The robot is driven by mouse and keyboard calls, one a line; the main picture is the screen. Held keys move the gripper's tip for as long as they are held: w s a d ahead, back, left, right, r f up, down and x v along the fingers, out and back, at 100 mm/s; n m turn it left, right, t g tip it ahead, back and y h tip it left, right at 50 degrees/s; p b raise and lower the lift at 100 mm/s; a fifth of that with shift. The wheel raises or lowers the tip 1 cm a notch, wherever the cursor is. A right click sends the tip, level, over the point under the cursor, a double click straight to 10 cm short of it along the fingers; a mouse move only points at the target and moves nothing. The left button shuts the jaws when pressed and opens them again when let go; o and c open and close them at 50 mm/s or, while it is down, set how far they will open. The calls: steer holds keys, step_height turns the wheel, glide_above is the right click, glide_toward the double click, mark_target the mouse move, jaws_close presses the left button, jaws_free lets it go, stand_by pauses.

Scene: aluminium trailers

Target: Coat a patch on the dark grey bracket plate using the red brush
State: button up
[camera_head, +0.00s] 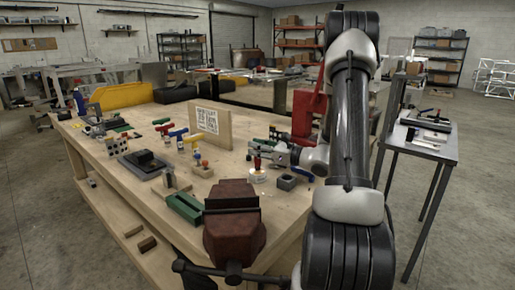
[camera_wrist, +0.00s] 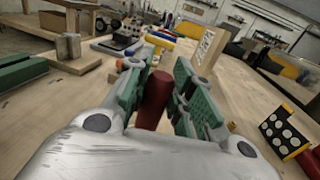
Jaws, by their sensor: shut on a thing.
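My gripper (camera_head: 266,152) is over the right half of the wooden bench. In the wrist view its green-padded fingers (camera_wrist: 160,72) are shut on the red brush (camera_wrist: 155,98), of which only the handle shows. In the head view the red brush (camera_head: 257,163) stands roughly upright just above a small white pot (camera_head: 258,178); its bristles are hidden, and I cannot tell whether they are inside the pot. A dark grey plate (camera_head: 135,157) with a black raised part lies to the left on the bench, apart from my gripper; it looks like the bracket plate.
A brown vise (camera_head: 233,225) and a green block (camera_head: 184,207) are at the front edge. A small dark grey box (camera_head: 287,183) sits right of the pot. A wooden board with a printed sheet (camera_head: 212,124) stands behind. Coloured-handled tools (camera_head: 177,135) stand between plate and board.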

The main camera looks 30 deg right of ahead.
steer(key=shift+f, duration=0.5)
stand_by(1.1)
steer(key=shift+r, duration=3.55)
